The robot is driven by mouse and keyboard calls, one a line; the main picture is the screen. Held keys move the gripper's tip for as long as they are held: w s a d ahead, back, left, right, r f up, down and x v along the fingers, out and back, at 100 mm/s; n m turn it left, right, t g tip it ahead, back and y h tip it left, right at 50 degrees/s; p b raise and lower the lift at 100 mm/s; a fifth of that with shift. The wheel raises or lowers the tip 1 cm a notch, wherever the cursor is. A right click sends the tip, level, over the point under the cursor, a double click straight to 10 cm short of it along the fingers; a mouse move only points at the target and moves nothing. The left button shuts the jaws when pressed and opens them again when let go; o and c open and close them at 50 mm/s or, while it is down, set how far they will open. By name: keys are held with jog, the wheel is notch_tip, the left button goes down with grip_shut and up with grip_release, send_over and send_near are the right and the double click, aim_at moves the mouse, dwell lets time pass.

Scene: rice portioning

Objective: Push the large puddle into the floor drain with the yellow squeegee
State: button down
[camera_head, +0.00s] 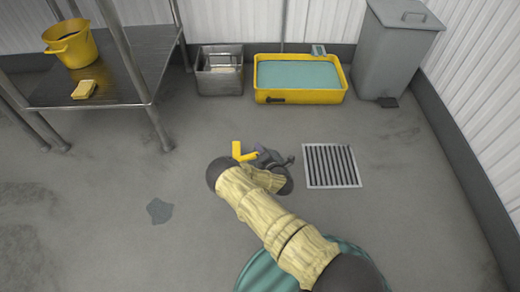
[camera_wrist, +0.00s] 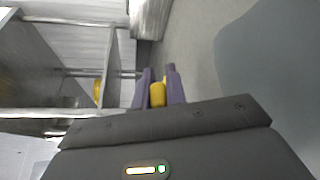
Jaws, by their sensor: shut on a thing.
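My gripper (camera_wrist: 159,88) is shut on a yellow piece (camera_wrist: 157,96) between its purple fingers in the wrist view. In the head view, the yellow squeegee (camera_head: 242,153) shows as a short bent yellow part at my gripper, left of the floor drain. The rest of it is hidden or unclear. The square slatted floor drain (camera_head: 331,166) is just right of my gripper. A small dark puddle (camera_head: 159,210) lies on the floor left of my arm. No clearly larger puddle shows; my arm covers part of the floor.
A steel table (camera_head: 133,60) with a yellow bucket (camera_head: 70,44) and a yellow sponge (camera_head: 83,89) stands at left. A steel bin (camera_head: 220,84), a yellow tub of teal liquid (camera_head: 299,97) and a grey pedal bin (camera_head: 392,55) line the back wall. Floor around the drain is clear.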

jog(key=shift+f+b, duration=1.15)
jog(key=shift+f, duration=1.15)
jog(key=shift+d, duration=0.15)
jog(key=shift+d, duration=1.7)
jog(key=shift+d+p, duration=0.55)
jog(key=shift+d, duration=1.35)
